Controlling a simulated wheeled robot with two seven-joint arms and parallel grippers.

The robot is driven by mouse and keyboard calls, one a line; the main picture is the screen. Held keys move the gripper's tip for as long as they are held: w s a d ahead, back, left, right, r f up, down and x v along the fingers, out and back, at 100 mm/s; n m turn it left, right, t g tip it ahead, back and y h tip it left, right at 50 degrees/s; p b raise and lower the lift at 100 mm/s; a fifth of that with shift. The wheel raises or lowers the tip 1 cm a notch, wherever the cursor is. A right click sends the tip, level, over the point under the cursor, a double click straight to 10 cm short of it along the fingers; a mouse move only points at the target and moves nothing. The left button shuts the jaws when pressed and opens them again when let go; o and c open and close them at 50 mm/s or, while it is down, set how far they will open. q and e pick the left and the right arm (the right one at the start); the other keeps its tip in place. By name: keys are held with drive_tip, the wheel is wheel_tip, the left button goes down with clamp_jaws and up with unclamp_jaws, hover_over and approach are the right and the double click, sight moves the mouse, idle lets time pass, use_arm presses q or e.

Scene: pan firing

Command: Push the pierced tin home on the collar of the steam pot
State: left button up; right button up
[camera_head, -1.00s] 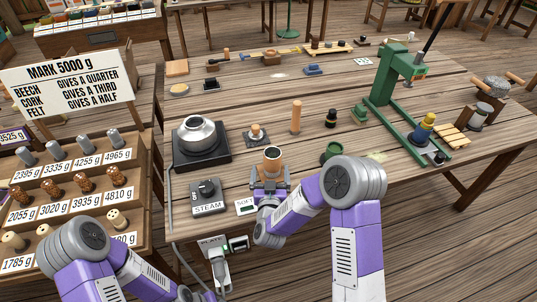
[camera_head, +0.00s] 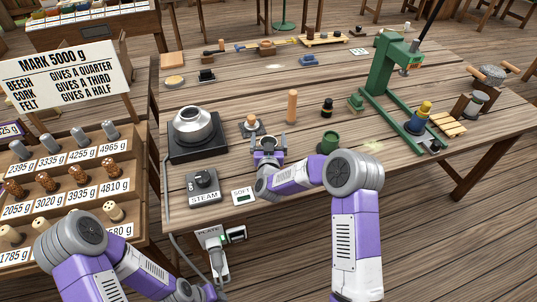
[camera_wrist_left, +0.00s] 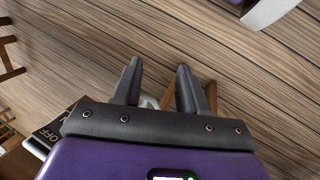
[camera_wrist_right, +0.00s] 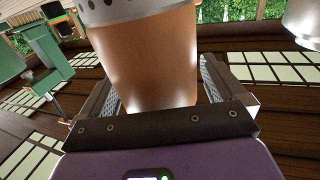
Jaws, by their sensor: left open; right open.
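The steam pot (camera_head: 194,124), a silver pot with a raised round collar (camera_head: 191,113), sits on a black hotplate. My right gripper (camera_head: 268,141) is right of it and nearer to me, jaws open around a tan, round-sided body (camera_wrist_right: 148,60). This carries a silver band with dark holes (camera_wrist_right: 125,10) at the top of the right wrist view, so I take it for the pierced tin. It stands apart from the pot; whether the jaws touch it I cannot tell. My left gripper (camera_wrist_left: 158,70) is open and empty, low beside the table, over the floor.
A knobbed piece (camera_head: 251,126), a wooden post (camera_head: 292,106) and a green cup (camera_head: 329,142) stand near my right gripper. A green press (camera_head: 383,70) stands farther right.

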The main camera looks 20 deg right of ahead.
drive_tip(key=c, duration=1.5)
